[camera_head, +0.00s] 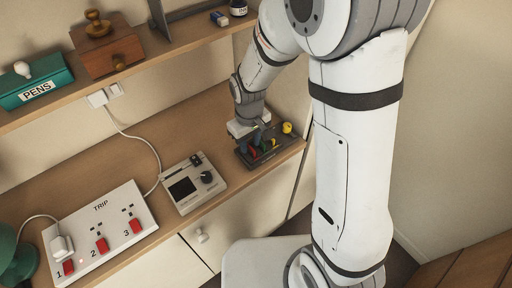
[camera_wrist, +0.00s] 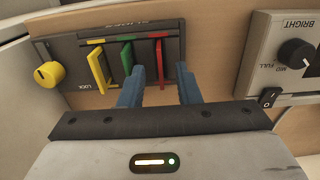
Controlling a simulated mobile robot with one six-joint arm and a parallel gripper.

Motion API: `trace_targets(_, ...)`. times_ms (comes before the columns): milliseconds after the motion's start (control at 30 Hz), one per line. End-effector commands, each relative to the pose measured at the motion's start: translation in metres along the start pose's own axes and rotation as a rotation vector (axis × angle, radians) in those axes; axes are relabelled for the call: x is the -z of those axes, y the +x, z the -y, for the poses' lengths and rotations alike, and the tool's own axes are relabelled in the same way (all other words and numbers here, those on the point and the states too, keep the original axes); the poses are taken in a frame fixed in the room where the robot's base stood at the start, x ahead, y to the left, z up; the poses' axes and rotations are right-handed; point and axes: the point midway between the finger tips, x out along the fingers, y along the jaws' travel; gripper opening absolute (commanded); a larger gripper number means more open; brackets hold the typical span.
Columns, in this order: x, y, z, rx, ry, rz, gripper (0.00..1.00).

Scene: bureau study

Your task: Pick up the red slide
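The red slide (camera_wrist: 160,60) is an upright thin tab on a dark panel (camera_wrist: 75,45), beside the green slide (camera_wrist: 127,57) and the yellow slide (camera_wrist: 98,68). In the wrist view its near end shows between the blue fingertips of my gripper (camera_wrist: 160,78). The gripper is open, with a visible gap on each side of the red slide; contact does not show. In the head view my gripper (camera_head: 257,136) is over the panel on the desk, and the red slide (camera_head: 252,151) is partly hidden by it.
A yellow knob (camera_wrist: 49,74) sits at the panel's end. A grey box with a dial (camera_wrist: 285,55) stands to the right in the wrist view. A white switch strip (camera_head: 110,215) lies farther along the desk. A shelf (camera_head: 160,52) runs above.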

Motion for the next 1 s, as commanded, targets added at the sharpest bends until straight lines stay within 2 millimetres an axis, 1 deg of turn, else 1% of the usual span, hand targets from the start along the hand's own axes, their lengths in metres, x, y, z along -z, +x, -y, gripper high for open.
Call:
trace_targets(33,-0.001,0.006,0.000,0.001,0.000,0.004,0.30)
trace_targets(133,0.000,0.014,0.000,0.000,0.000,0.002,0.30)
trace_targets(400,0.000,0.017,0.000,0.000,0.000,-0.001,0.30)
trace_targets(467,0.000,0.017,0.000,0.000,0.000,-0.001,0.26)
trace_targets(767,0.000,0.017,0.000,0.000,-0.001,-0.001,0.01)
trace_targets(800,0.000,0.017,0.001,0.000,-0.001,-0.001,0.00)
trace_targets(1000,0.000,0.017,0.001,0.000,-0.001,-0.001,0.00)
